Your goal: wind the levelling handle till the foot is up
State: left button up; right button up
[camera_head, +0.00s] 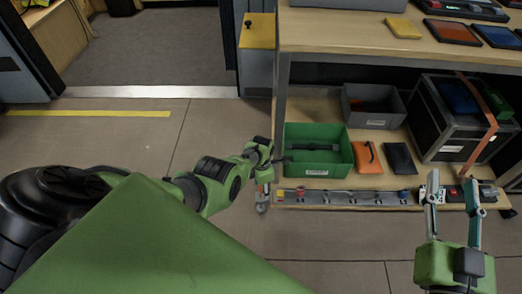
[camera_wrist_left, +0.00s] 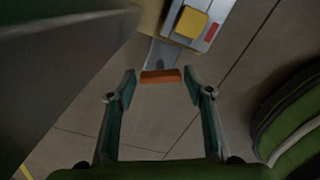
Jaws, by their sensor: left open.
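In the left wrist view an orange handle grip (camera_wrist_left: 160,77) lies crosswise between the fingertips of my left gripper (camera_wrist_left: 159,74). The gripper is open, with a finger near each end of the grip; I cannot tell if either touches. A grey metal piece (camera_wrist_left: 160,54) runs from the grip toward the shelf edge. In the head view my left gripper (camera_head: 263,172) is at the bench's front left corner, its fingers hard to make out. A small metal foot (camera_head: 262,208) shows below it, close to the floor. My right gripper (camera_head: 451,184) is open and empty in front of the lower shelf.
The lower shelf carries a green bin (camera_head: 318,142), a grey bin (camera_head: 373,105), an orange pouch (camera_head: 367,157) and a strapped black case (camera_head: 450,125). A rail (camera_head: 350,197) runs along its front edge. The floor (camera_head: 120,140) to the left is clear.

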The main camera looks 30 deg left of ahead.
aim_at(261, 189)
pick_arm(q)
notch_tip(261, 189, up, 12)
jog(key=shift+f, duration=0.2)
dwell(0.6)
jog(key=shift+s, duration=0.1)
